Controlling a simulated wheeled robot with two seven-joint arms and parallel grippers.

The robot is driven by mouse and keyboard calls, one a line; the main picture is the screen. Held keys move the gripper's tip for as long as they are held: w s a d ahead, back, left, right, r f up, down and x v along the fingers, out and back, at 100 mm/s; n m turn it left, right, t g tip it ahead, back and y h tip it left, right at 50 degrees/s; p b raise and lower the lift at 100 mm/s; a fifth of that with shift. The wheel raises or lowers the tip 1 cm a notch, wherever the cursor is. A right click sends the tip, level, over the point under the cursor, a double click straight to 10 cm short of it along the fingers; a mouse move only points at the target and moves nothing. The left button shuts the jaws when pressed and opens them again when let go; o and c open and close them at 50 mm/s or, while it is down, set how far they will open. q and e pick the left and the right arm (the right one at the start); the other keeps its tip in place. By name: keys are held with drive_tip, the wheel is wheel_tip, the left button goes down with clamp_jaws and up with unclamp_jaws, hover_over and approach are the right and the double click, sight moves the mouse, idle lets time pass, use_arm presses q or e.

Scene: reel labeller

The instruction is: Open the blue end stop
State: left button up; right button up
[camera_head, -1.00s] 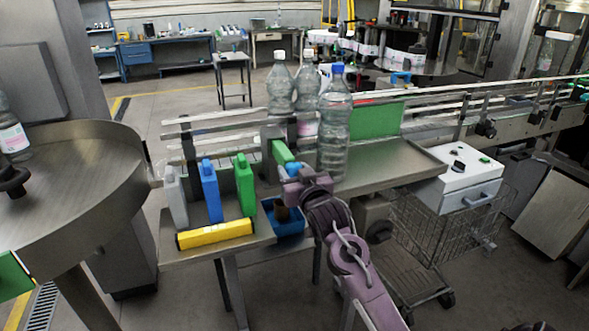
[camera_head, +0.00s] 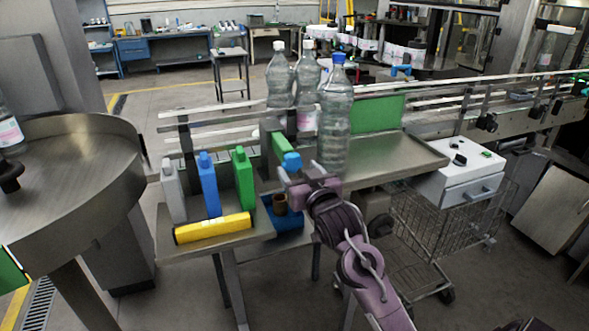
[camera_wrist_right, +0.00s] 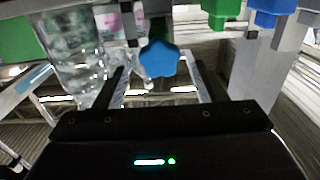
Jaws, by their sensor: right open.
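The blue end stop shows as a blue star-shaped knob (camera_head: 292,161) at the near end of a green block (camera_head: 281,146) on the conveyor's near side. It also shows in the right wrist view as a lobed blue knob (camera_wrist_right: 160,58). My right gripper (camera_head: 299,171) is open just in front of the knob, on the near side. In the right wrist view the gripper (camera_wrist_right: 161,88) has its fingers spread, with the knob beyond and between them, and nothing held. Whether a finger touches the knob cannot be told. My left gripper is not in view.
Clear bottles (camera_head: 334,115) stand right behind the knob. Grey, blue (camera_head: 209,187) and green jugs (camera_head: 244,180) and a yellow one (camera_head: 213,228) are on the shelf to the left. A blue bin (camera_head: 287,222) is below. A white box (camera_head: 459,172) stands right.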

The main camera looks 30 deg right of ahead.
drive_tip(key=shift+b+v, duration=0.35)
drive_tip(key=shift+v, duration=1.35)
drive_tip(key=s+a+f+n+g+y, duration=0.1)
drive_tip(key=s+a+f+g+y, duration=0.1)
drive_tip(key=s+a+f+g, duration=0.45)
drive_tip(key=s+a+f+n+g+y, duration=0.1)
drive_tip(key=a+f, duration=0.2)
drive_tip(key=f, duration=0.6)
drive_tip(key=s+a+f+n+g+y, duration=0.1)
drive_tip(key=s+a+f+g, duration=0.25)
drive_tip(key=s, duration=0.35)
drive_tip(key=s+a+f+n+g+y, duration=0.1)
drive_tip(key=s+a+f+n+g, duration=0.15)
drive_tip(key=s+a+f, duration=0.4)
wheel_tip(320, 180, down, 27)
drive_tip(key=s+d+g, duration=0.2)
drive_tip(key=s+d, duration=0.1)
drive_tip(key=s+d+f, duration=0.3)
drive_tip(key=s+f, duration=1.6)
drive_tip(key=shift+s+g+h, duration=0.3)
drive_tip(key=shift+g, duration=0.15)
